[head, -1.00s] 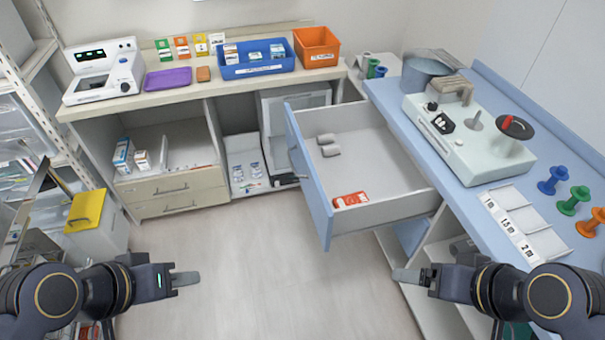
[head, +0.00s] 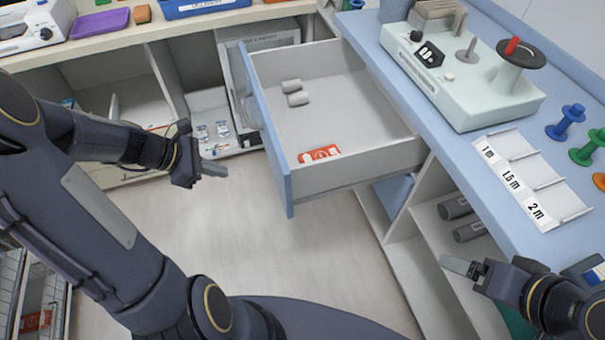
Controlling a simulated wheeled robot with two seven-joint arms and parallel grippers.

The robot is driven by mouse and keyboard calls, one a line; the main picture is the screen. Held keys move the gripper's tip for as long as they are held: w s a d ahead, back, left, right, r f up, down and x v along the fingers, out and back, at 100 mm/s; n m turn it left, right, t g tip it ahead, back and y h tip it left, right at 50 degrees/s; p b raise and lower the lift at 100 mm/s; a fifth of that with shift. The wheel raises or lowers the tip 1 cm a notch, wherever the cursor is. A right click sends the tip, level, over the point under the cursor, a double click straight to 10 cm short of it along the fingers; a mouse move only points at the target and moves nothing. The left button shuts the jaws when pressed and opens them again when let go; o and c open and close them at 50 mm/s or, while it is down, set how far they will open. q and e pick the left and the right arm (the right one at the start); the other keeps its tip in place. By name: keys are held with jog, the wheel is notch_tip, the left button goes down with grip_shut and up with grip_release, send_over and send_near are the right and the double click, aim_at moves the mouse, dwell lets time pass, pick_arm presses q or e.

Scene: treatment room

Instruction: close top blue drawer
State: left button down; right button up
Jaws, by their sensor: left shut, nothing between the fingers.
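The top blue drawer (head: 276,140) is pulled far out of the blue-topped counter on the right, its blue front facing left. My right gripper (head: 461,268) is at the lower right, in front of the counter's open shelves. Whether its fingers are open or shut is unclear.
The blue counter (head: 450,160) carries a pale machine with a black reel (head: 523,58), a marked tray (head: 527,187) and coloured spools (head: 566,122). A wooden bench (head: 125,30) stands at the back left. The floor (head: 260,250) before the drawer is clear.

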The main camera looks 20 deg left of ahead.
pick_arm(q)
jog(key=f, duration=0.2)
jog(key=b, duration=0.1)
send_near(279, 180)
notch_tip(279, 180, down, 5)
jog(key=w+d, duration=0.2)
jog(key=shift+w+d+r+n, duration=0.1)
jog(key=shift+w+d+n, duration=0.2)
jog(key=shift+w+d, duration=0.15)
pick_arm(e)
jog(key=shift+d+f, duration=0.25)
jog(key=shift+f, duration=0.65)
